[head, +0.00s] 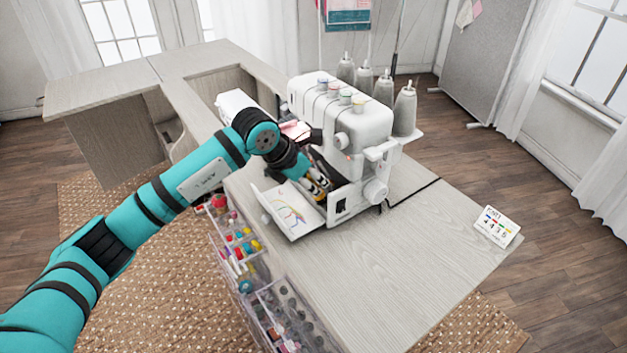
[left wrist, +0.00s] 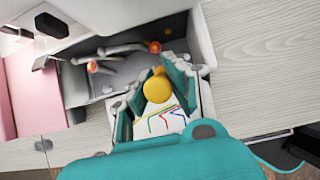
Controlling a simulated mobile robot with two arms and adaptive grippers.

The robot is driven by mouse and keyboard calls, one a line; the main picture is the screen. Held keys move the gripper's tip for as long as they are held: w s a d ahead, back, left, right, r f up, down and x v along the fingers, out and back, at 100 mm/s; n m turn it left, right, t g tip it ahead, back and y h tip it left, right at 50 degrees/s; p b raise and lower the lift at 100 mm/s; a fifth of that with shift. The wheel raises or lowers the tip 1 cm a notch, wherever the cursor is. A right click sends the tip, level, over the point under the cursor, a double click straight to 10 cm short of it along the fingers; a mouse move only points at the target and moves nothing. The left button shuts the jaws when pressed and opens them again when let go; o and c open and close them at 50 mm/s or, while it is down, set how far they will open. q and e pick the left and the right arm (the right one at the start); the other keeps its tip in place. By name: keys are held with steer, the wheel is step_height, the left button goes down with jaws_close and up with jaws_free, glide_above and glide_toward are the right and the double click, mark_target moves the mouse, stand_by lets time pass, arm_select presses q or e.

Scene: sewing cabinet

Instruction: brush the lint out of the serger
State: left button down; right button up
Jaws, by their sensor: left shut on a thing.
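The white serger (head: 335,118) stands on the cabinet top with its front cover (head: 287,212) swung open, showing coloured threading lines. My left gripper (head: 319,187) is at the opened front, low beside the cover. In the left wrist view my left gripper (left wrist: 153,92) is shut on a yellow round-ended thing (left wrist: 157,89), seemingly the brush handle. Its bristles are hidden. Beyond the fingers is the serger's open grey interior (left wrist: 125,72), with metal arms tipped in red and orange. I cannot make out any lint. My right gripper is not in view.
Thread cones (head: 404,110) stand behind the serger. A small colour-marked card (head: 497,227) stands at the right of the cabinet top (head: 400,265). Clear organisers (head: 245,262) with spools and bobbins hang at the front edge. The top right of the serger is mostly clear.

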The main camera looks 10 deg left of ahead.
arm_select(q)
steer(key=shift+s+d, duration=0.4)
steer(key=shift+s, duration=0.1)
steer(key=shift+s+d, duration=0.35)
steer(key=shift+d, duration=0.05)
stand_by(0.3)
step_height(320, 180, up, 6)
steer(key=p, duration=0.2)
steer(key=shift+p, duration=0.35)
